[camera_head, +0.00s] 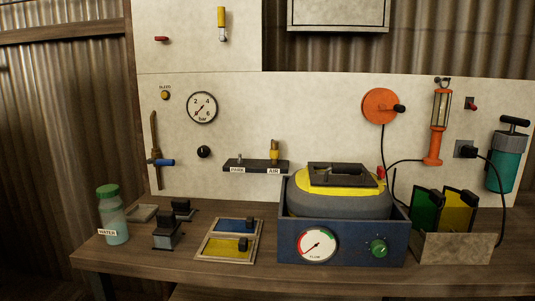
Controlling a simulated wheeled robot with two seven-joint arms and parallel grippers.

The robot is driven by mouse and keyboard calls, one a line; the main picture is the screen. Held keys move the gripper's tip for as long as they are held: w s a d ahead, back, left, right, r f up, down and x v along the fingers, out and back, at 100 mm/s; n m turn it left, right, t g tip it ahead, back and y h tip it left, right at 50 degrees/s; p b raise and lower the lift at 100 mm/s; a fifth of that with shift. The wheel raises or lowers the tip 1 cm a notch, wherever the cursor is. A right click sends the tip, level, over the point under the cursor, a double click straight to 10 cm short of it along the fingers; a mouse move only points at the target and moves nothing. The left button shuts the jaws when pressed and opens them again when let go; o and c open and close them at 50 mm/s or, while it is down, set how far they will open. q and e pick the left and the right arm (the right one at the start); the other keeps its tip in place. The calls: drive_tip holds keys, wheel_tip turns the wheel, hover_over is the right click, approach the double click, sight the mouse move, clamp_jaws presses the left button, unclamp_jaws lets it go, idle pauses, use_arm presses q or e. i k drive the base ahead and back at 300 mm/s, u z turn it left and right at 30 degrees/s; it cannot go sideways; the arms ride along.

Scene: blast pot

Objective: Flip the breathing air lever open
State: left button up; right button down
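No lever in view carries a readable breathing air label. A yellow-handled lever (222,18) stands upright on the upper white panel, with a pale fitting at its lower end. A small red handle (161,39) sits to its left on the same panel. A blue handle (163,162) sticks out sideways on a brown vertical pipe (154,130) at the left. A yellow fitting (274,152) stands on a dark bar (248,164) above an AIR label; the bar's other label reads PARK. Neither of my grippers is in view.
A workbench (180,262) holds a water bottle (112,220), dark stamp-like blocks (166,236), a blue and yellow tray (204,247), a blue gauge box (342,243) with a yellow-grey lidded pot, and a bin (450,247). A pressure gauge (202,107) hangs on the panel. Cables hang at right.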

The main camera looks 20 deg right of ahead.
sight(163, 162)
drive_tip(key=u, duration=0.6)
drive_tip(key=k, duration=0.65)
drive_tip(key=u, duration=0.85)
drive_tip(key=i, duration=1.75)
drive_tip(key=z, duration=0.85)
